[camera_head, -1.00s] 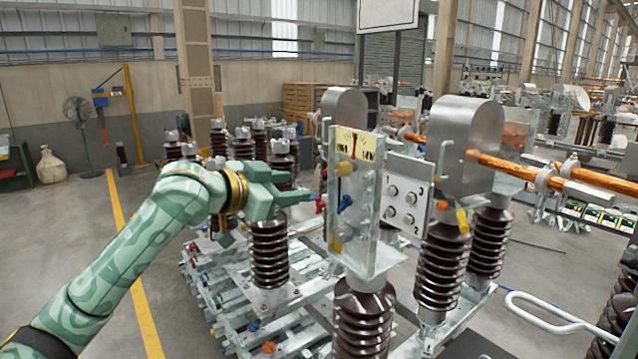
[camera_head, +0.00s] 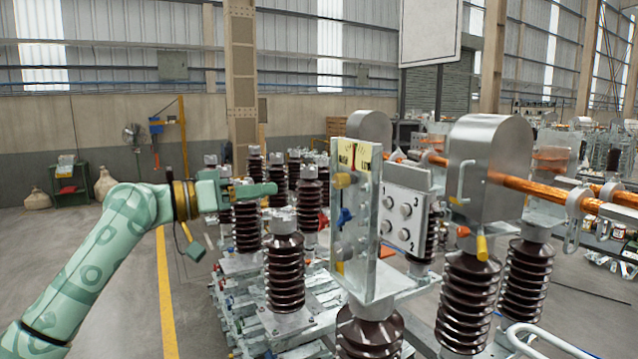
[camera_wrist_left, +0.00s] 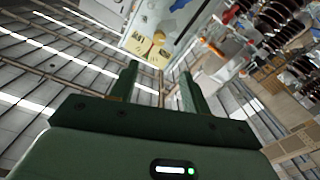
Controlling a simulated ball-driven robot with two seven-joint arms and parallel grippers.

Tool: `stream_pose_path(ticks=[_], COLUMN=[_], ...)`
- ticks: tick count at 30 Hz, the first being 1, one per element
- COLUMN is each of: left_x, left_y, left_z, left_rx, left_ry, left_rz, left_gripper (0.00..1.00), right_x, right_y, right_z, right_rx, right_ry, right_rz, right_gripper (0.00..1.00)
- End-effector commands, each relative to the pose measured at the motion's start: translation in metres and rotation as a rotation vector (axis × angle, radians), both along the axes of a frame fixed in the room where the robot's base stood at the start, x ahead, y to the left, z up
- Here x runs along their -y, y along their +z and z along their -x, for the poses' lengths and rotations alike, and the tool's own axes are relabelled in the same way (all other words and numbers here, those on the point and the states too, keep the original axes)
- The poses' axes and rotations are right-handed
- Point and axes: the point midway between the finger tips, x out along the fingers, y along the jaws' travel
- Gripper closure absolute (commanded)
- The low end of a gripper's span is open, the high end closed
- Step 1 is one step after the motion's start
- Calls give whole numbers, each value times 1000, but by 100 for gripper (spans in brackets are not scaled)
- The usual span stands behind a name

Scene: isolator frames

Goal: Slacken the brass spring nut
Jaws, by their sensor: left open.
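A clear upright panel (camera_head: 358,235) stands on a brown ribbed insulator. A brass-yellow knob (camera_head: 343,180), apparently the spring nut, sticks out from its left side near the top, below a yellow scale (camera_head: 357,155) with a red needle. The scale lettering is too small to read surely. My left gripper (camera_head: 272,189) points right, open and empty, left of the knob with a clear gap. In the left wrist view the knob (camera_wrist_left: 158,38) shows beyond and between my two open fingers (camera_wrist_left: 160,85), apart from them. My right gripper is out of view.
A blue knob (camera_head: 344,216) sits below the brass one on the panel. A grey plate (camera_head: 402,212) with several round buttons stands to the right. Brown ribbed insulators (camera_head: 285,265) stand below and behind my left gripper. Open floor (camera_head: 120,310) lies to the left.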

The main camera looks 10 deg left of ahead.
Motion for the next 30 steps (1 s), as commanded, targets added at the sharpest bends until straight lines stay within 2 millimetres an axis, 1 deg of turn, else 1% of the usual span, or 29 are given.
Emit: stream_pose_path(ticks=[3,6,12,17,22,30], left_x=[18,38,80,107,122,126], left_y=[4,5,6,4,2,0], left_z=[-11,-25,-56,-75,-87,-91], left_rx=[-1,-2,-2,-2,1,2], left_ry=[-4,-4,-2,-2,0,1], left_rz=[2,2,1,-1,-1,-3], left_gripper=[53,53,53,53,53,53], right_x=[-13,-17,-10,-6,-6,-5], right_y=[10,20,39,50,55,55], right_z=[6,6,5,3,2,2], right_rx=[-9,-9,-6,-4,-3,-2], right_ry=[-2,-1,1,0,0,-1], right_rz=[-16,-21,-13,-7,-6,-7], right_gripper=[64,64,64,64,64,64])
